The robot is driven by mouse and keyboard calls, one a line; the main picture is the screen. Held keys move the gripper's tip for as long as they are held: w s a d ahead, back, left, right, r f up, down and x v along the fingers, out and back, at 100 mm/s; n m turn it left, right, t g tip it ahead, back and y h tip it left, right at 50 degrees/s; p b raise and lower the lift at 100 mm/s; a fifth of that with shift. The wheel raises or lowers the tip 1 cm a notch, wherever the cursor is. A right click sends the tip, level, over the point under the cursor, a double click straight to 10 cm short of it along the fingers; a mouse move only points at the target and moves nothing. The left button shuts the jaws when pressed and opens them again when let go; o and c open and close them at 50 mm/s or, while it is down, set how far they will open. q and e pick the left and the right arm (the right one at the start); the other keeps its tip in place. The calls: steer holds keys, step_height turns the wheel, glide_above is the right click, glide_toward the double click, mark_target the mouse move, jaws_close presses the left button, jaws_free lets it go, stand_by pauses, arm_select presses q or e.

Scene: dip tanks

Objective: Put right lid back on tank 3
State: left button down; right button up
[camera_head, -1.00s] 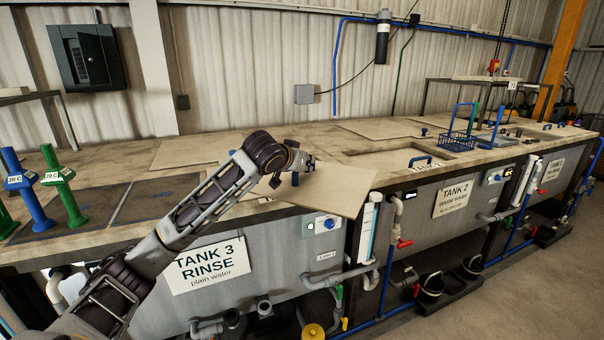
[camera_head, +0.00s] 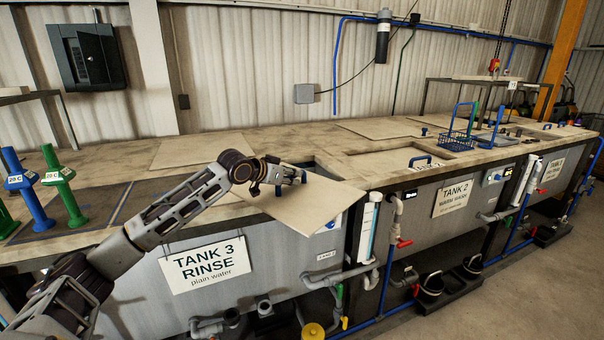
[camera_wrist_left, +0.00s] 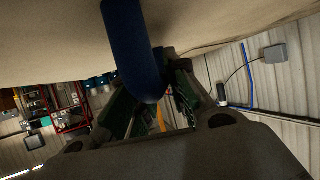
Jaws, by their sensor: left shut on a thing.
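My left gripper (camera_head: 292,177) is shut on the blue handle (camera_wrist_left: 126,50) of a flat beige lid (camera_head: 312,204). The lid is held tilted above the front edge of tank 3 (camera_head: 285,275), its near corner hanging out past the edge. Part of a dark opening (camera_head: 328,166) shows behind the lid; the rest of the opening is hidden by the lid and my arm. In the left wrist view the lid's beige face (camera_wrist_left: 50,40) fills the top, with the handle between the fingers. My right gripper is out of view.
A beige panel (camera_head: 196,150) lies flat on the bench behind my arm. Blue (camera_head: 27,190) and green (camera_head: 64,183) stands are at the left. Tank 2 (camera_head: 455,197) is to the right, with a blue wire basket (camera_head: 457,146) above it.

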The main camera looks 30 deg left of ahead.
mark_target(301, 195)
arm_select(q)
steer(key=shift+s+d+f+m+g+h, duration=0.15)
steer(key=shift+s+d+m+h, duration=0.1)
steer(key=shift+d+m+h, duration=0.25)
steer(key=shift+s+d+f+m+g+h, duration=0.1)
steer(key=shift+s+d+m+g+h, duration=0.1)
steer(key=shift+d+m+h, duration=0.25)
steer(key=shift+s+d+r+m+g+h, duration=0.2)
steer(key=shift+s+d+m+g+h, duration=0.2)
steer(key=shift+d+m+h, duration=0.25)
steer(key=shift+s+d+r+m+g+h, duration=0.3)
steer(key=shift+d+m+h, duration=0.2)
steer(key=shift+d, duration=0.25)
steer(key=shift+f, duration=0.1)
steer(key=shift+m+g+h, duration=0.25)
steer(key=shift+m+h, duration=0.15)
